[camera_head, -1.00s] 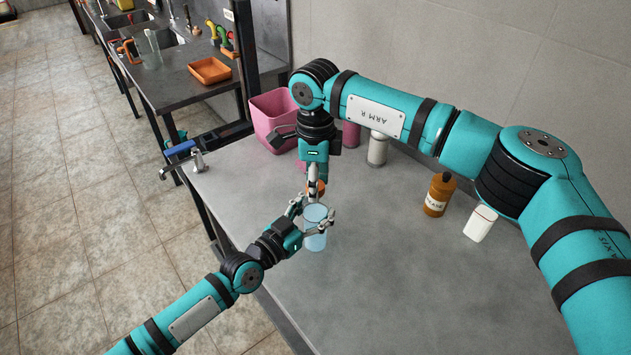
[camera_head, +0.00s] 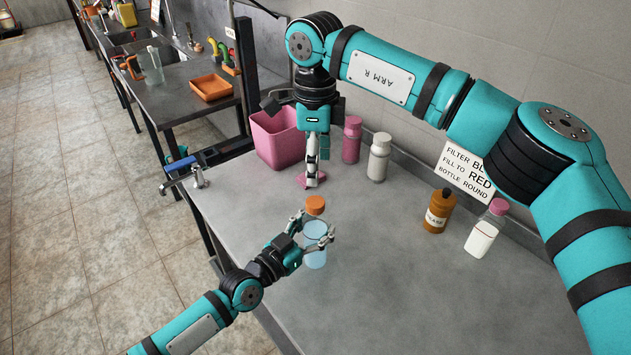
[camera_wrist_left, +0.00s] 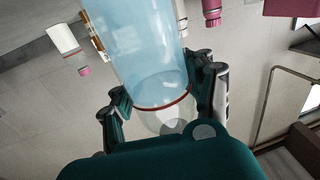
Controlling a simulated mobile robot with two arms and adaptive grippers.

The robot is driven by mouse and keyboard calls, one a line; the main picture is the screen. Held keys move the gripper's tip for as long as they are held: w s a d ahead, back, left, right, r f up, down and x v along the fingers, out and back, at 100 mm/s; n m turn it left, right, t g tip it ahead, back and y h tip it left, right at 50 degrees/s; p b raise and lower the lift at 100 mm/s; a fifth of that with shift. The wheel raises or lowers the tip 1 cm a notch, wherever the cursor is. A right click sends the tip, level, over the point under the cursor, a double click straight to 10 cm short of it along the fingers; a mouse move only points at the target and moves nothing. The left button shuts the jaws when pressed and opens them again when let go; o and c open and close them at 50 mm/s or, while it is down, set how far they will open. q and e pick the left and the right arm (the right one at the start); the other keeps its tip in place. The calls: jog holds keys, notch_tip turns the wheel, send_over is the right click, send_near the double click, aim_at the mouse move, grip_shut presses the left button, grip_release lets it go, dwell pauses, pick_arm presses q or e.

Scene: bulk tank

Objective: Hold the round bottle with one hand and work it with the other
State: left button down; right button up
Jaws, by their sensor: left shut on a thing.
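The round bottle (camera_head: 315,258) is clear with pale blue liquid and an orange cap (camera_head: 315,205). It stands upright near the counter's left edge. My left gripper (camera_head: 313,232) is shut on its body below the cap. In the left wrist view the bottle (camera_wrist_left: 150,50) lies between the two fingers, and a red ring line circles it. My right gripper (camera_head: 311,180) points down above and behind the cap, apart from it.
A pink bin (camera_head: 277,140), a pink bottle (camera_head: 352,140) and a white bottle (camera_head: 378,160) stand at the back. A brown bottle (camera_head: 437,213) and a pink-capped white bottle (camera_head: 483,236) stand right, by a wall sign (camera_head: 467,170). The front counter is clear.

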notch_tip(320, 180, up, 2)
jog(key=shift+r, duration=0.15)
pick_arm(q)
jog(key=shift+c, duration=1.8)
grip_release()
jog(key=shift+s, duration=0.1)
jog(key=v, duration=1.2)
